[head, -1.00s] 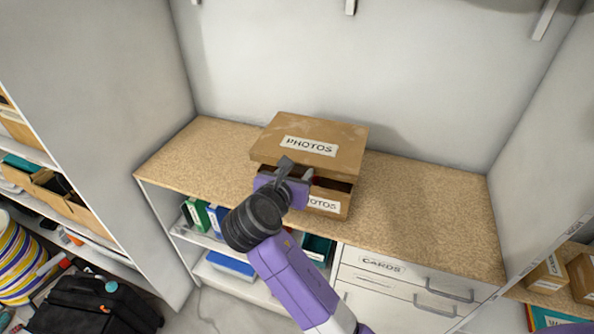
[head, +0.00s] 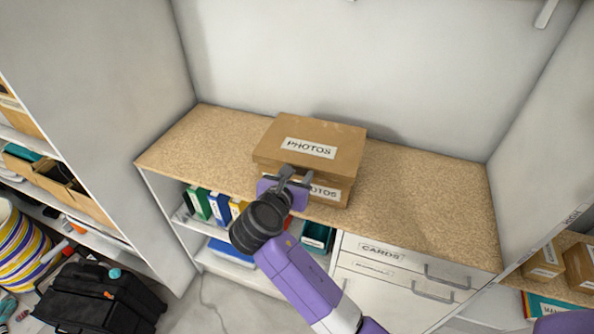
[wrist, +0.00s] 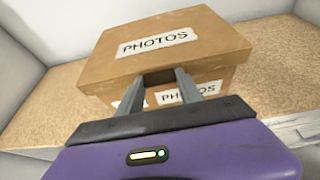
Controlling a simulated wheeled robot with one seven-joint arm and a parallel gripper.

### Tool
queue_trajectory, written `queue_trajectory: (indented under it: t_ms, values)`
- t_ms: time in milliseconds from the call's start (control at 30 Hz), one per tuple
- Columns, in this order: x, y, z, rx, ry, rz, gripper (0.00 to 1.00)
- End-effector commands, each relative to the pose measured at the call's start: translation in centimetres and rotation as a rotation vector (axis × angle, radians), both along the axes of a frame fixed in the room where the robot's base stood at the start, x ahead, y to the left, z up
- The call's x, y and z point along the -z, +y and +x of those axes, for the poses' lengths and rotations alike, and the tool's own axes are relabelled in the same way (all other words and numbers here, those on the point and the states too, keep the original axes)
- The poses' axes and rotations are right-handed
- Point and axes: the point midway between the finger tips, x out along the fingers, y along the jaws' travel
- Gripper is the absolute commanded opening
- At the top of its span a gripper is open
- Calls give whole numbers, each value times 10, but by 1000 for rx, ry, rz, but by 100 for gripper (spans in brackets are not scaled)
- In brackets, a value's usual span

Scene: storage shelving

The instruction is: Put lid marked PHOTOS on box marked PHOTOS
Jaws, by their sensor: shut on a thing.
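The brown cardboard lid marked PHOTOS (head: 322,140) sits over the top of the box marked PHOTOS (head: 338,192). The fingers hide part of the box's front and label.
The box stands on a speckled tan counter (head: 420,205), with bare room on both sides. A wall rises behind. Tall side panels (head: 95,90) bound the counter. Below are binders (head: 215,208) and a drawer marked CARDS (head: 385,255).

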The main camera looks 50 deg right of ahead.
Motion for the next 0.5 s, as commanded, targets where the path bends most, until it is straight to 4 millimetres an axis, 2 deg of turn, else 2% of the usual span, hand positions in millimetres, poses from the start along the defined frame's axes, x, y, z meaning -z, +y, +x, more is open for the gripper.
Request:
queue_trajectory:
  t_ms: [500]
  values:
    - [21, 0, 0, 0, 0, 0, 1]
